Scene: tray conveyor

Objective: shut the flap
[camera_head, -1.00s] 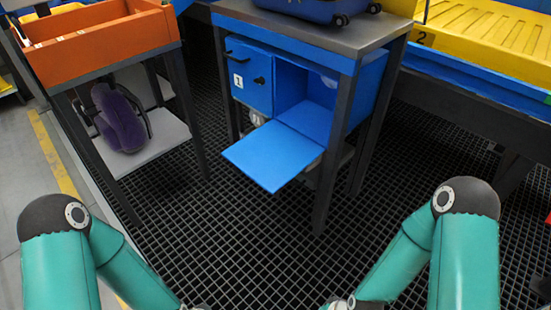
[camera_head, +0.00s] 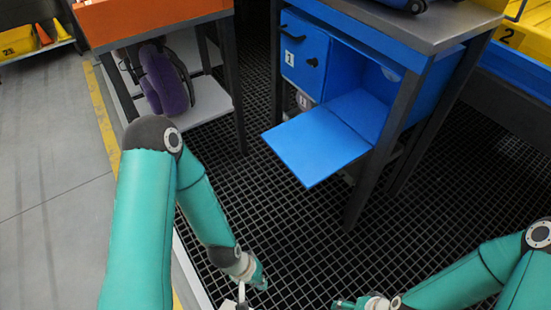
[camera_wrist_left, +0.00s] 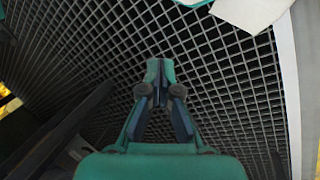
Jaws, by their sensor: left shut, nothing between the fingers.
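The blue flap (camera_head: 315,148) is open. It sticks out roughly level from the bottom edge of a blue compartment in the blue cabinet (camera_head: 425,95), and the inside of the compartment shows. Beside the opening, the door marked 1 (camera_head: 303,58) is closed. My left gripper (camera_wrist_left: 160,70) is shut and empty in the left wrist view, above the black floor grating.
The cabinet hangs in a grey-topped table (camera_head: 415,25) with dark legs. An orange bin (camera_head: 150,15) stands on a rack at the left, with a purple bag (camera_head: 165,85) on its lower shelf. The floor grating (camera_head: 290,230) before the flap is clear.

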